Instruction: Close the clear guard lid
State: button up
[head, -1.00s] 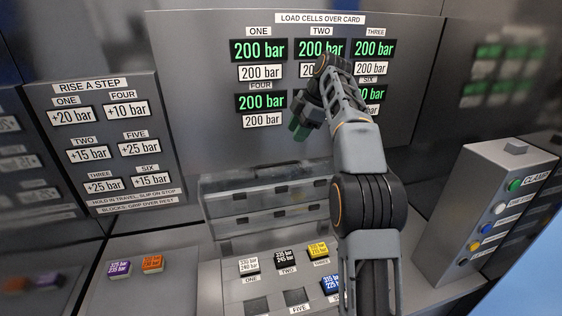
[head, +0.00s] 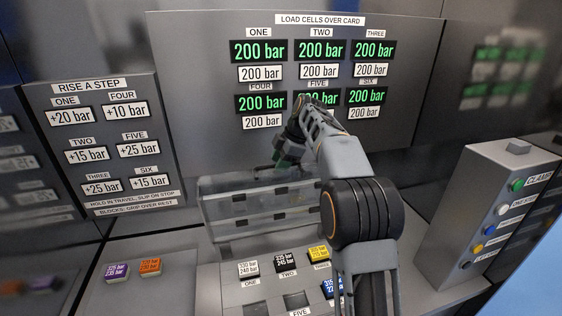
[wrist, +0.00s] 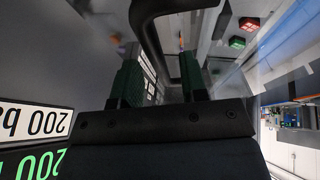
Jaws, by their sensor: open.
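The clear guard lid (head: 225,208) is a see-through panel raised at the back of the block panel in the head view. It leans up behind the white, black and yellow blocks and does not cover them. My gripper (head: 283,160) has green fingertips and hangs just above the lid's top edge, in front of the load cell board. I cannot tell whether it touches the lid. In the wrist view, my gripper (wrist: 160,82) is open, with its green fingers apart. A dark curved bar shows past them, and I cannot tell what it belongs to.
White (head: 248,268), black (head: 286,262) and yellow (head: 319,253) blocks sit in the panel, with a blue one partly behind my arm. Purple (head: 116,271) and orange (head: 150,266) blocks lie left. A button box (head: 470,215) stands right. The load cell board (head: 200,90) rises behind.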

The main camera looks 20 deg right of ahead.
jog(key=shift+c, duration=0.4)
grip_shut()
jog(key=shift+f, duration=0.1)
